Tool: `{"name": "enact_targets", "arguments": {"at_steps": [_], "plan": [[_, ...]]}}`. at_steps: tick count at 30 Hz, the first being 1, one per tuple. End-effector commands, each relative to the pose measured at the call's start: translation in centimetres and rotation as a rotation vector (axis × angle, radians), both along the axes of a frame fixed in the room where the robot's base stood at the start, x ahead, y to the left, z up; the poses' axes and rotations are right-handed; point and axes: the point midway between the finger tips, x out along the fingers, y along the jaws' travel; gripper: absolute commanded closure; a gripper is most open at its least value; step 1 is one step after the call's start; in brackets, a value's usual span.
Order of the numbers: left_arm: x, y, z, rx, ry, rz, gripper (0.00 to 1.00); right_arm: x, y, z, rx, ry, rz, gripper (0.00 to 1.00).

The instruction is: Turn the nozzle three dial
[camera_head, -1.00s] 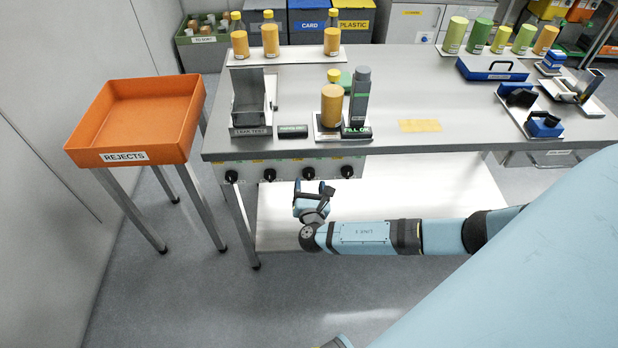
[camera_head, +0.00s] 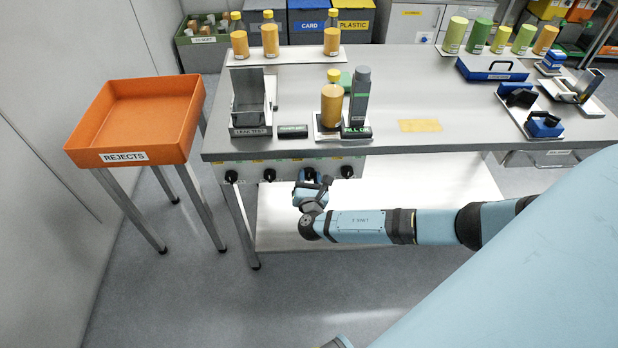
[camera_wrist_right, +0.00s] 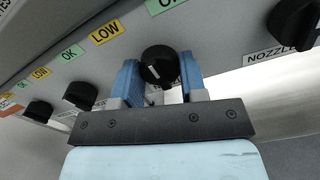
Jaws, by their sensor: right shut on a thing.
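A row of black dials runs along the front panel under the table edge. In the head view the first (camera_head: 231,177), second (camera_head: 269,174) and last (camera_head: 346,171) show; the third from the left is mostly hidden by my right gripper (camera_head: 313,180). In the right wrist view a black dial (camera_wrist_right: 158,66) with a pale pointer mark sits between the two blue fingers of my right gripper (camera_wrist_right: 158,82), which is shut on it. Its own label is mostly hidden. A neighbouring dial (camera_wrist_right: 293,22) has a label beginning "NOZZLE". My left gripper is not in view.
Green OK and yellow LOW tags (camera_wrist_right: 106,32) lie above the dials. The table (camera_head: 420,95) carries a leak test stand (camera_head: 250,105) and a filler (camera_head: 360,97) near its front edge. An orange rejects tray (camera_head: 140,110) stands left. Space below the panel is open.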

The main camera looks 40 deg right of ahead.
Motion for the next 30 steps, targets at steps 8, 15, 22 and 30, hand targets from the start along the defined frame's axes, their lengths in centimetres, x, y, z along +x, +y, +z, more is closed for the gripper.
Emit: {"name": "enact_targets", "arguments": {"at_steps": [8,15,22,30], "plan": [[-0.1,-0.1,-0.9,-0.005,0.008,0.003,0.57,-0.1,0.0,-0.3,0.073,-0.044,-0.001,0.85],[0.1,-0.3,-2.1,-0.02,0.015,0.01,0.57,-0.1,0.1,-0.5,0.226,-0.137,-0.001,0.85],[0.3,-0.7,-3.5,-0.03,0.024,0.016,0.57,-0.1,0.1,-0.6,0.396,-0.24,0.0,0.85],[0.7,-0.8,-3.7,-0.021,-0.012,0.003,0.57,-0.1,0.1,-0.4,0.559,-0.342,0.0,0.85]]}}
